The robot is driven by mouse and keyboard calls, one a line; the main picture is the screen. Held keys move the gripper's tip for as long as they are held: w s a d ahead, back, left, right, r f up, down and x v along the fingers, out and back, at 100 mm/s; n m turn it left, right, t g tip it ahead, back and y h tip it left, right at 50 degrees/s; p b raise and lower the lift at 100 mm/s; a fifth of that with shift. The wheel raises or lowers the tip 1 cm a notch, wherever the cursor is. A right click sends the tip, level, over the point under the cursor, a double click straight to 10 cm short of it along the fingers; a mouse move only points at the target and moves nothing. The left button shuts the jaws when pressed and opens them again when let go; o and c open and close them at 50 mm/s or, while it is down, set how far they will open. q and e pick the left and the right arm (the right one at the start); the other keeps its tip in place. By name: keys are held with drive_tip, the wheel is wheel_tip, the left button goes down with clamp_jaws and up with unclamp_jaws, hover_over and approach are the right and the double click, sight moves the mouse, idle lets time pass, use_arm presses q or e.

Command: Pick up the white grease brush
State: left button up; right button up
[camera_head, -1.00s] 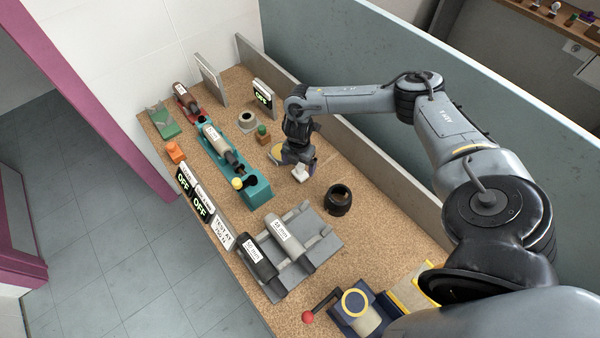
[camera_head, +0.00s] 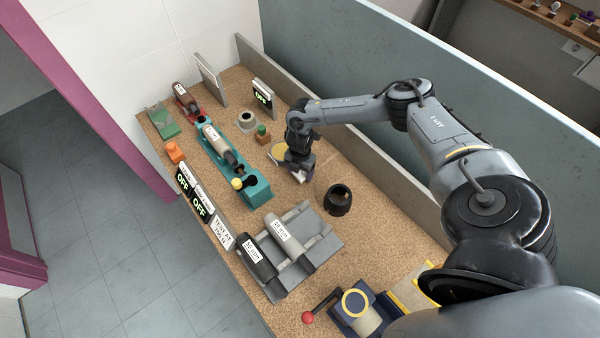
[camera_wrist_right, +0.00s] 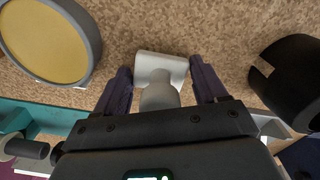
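The white grease brush (camera_wrist_right: 160,92) stands on the cork-like bench top, with a wide head and a rounded handle. In the head view only a small white part of the brush (camera_head: 301,176) shows beneath my right gripper (camera_head: 300,166). In the right wrist view, the dark fingers of my right gripper (camera_wrist_right: 161,84) are apart, one on each side of the brush. Narrow gaps show between the fingers and the brush, so it does not look gripped. My left gripper is not in view.
A round dish with a yellow face (camera_wrist_right: 45,42) lies close to the left finger. A black ring (camera_head: 338,200) stands to the right. A teal fixture (camera_head: 256,192) is to the left, and a grey cradle (camera_head: 322,246) holds cylinders in front. A low wall runs behind.

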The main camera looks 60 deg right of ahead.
drive_tip(key=shift+c, duration=0.8)
drive_tip(key=shift+r, duration=0.15)
drive_tip(key=shift+r, duration=0.55)
wheel_tip(320, 180, up, 3)
drive_tip(key=shift+f, duration=0.15)
drive_tip(key=s+d+r, duration=0.2)
drive_tip(key=s+r, duration=0.5)
drive_tip(key=s, duration=0.4)
drive_tip(key=shift+s+d+p, duration=0.15)
drive_tip(key=shift+s+p, duration=0.1)
drive_tip(key=shift+p, duration=0.2)
